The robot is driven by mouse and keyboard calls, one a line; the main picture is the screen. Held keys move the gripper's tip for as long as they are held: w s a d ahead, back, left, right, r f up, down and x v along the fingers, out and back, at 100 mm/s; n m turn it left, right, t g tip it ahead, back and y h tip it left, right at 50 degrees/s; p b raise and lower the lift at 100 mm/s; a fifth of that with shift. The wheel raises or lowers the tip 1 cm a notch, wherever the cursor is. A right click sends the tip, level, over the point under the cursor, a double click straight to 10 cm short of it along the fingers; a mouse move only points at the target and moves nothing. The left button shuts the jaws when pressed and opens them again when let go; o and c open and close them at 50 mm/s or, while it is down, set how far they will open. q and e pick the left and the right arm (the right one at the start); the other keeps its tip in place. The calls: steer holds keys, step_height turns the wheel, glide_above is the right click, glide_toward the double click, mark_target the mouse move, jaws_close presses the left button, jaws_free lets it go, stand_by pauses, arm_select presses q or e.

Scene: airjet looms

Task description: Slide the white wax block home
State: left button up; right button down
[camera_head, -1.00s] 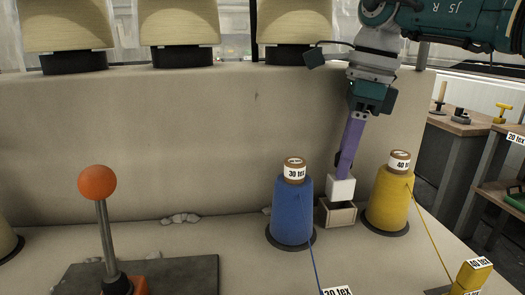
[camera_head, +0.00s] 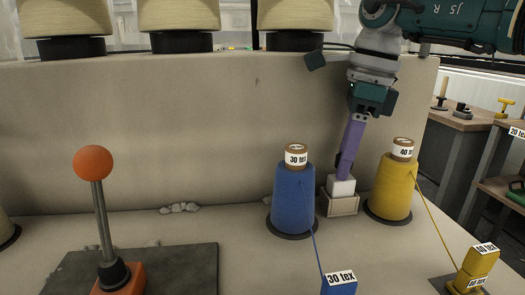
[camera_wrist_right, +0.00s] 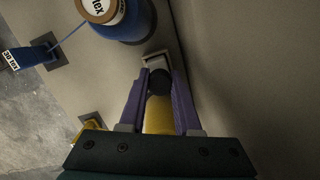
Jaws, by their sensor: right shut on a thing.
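The white wax block (camera_head: 341,187) is upright in the small pale open-topped holder (camera_head: 341,206), between the blue and yellow yarn cones. Its lower part is hidden inside the holder and its upper part shows above the rim. My right gripper (camera_head: 344,174), with purple fingers, comes down from above and is shut on the block's top. In the right wrist view, the purple fingers reach toward the pale holder (camera_wrist_right: 155,59); the block cannot be made out clearly there. My left gripper is not in view.
The blue cone (camera_head: 293,200) stands close left of the holder, and the yellow cone (camera_head: 391,190) close right. A beige panel (camera_head: 190,135) rises behind. An orange-knobbed lever (camera_head: 104,220) stands at left. Yarn lines run forward from both cones.

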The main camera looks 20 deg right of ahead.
mark_target(352, 178)
steer(key=shift+f+b, duration=0.6)
steer(key=shift+f, duration=0.3)
steer(key=c, duration=0.5)
jaws_free()
steer(key=r, duration=0.6)
steer(key=d+r, duration=0.1)
steer(key=r, duration=0.3)
steer(key=shift+s+d, duration=0.1)
steer(key=shift+s, duration=0.3)
